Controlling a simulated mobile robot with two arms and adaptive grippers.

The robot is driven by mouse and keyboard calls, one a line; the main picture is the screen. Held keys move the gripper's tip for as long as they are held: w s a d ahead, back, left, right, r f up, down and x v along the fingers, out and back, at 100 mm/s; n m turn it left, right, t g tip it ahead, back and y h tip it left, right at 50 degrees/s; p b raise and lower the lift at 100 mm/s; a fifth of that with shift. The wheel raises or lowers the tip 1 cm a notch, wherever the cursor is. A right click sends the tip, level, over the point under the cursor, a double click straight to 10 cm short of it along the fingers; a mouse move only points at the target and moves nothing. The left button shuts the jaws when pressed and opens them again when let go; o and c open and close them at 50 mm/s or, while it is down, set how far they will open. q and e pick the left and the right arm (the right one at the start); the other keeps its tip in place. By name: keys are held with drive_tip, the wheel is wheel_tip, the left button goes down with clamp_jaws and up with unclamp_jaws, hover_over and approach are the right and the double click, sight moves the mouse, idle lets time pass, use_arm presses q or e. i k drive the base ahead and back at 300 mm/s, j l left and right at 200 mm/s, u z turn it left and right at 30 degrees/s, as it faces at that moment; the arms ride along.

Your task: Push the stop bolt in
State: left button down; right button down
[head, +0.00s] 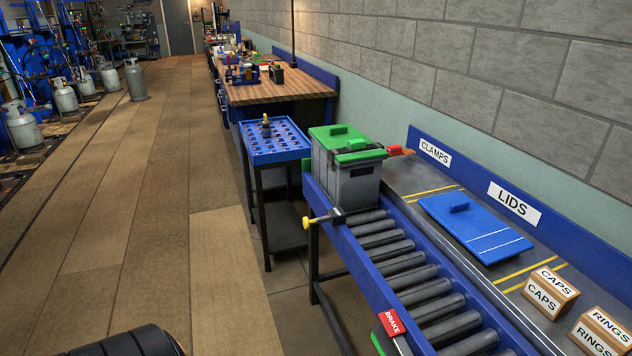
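The stop bolt (310,222) has a yellow knob and sticks out to the left from the outer side of the blue roller conveyor's left rail (347,243). A small dark bracket sits on the rail beside it. The bolt is just in front of a grey crate (352,184) with a green lid (345,140), which stands at the conveyor's far end. Whether the bolt's inner end reaches over the rollers is too small to tell. Neither of my grippers is in view.
A red BRAKE tag (391,322) hangs at the near left rail. A blue lid (474,226) and cartons (549,292) lie on the right shelf. A blue peg-hole table (277,141) stands beyond the conveyor. The wooden floor (158,215) to the left is clear.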

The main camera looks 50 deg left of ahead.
sight(307, 223)
drive_tip(key=u, duration=1.5)
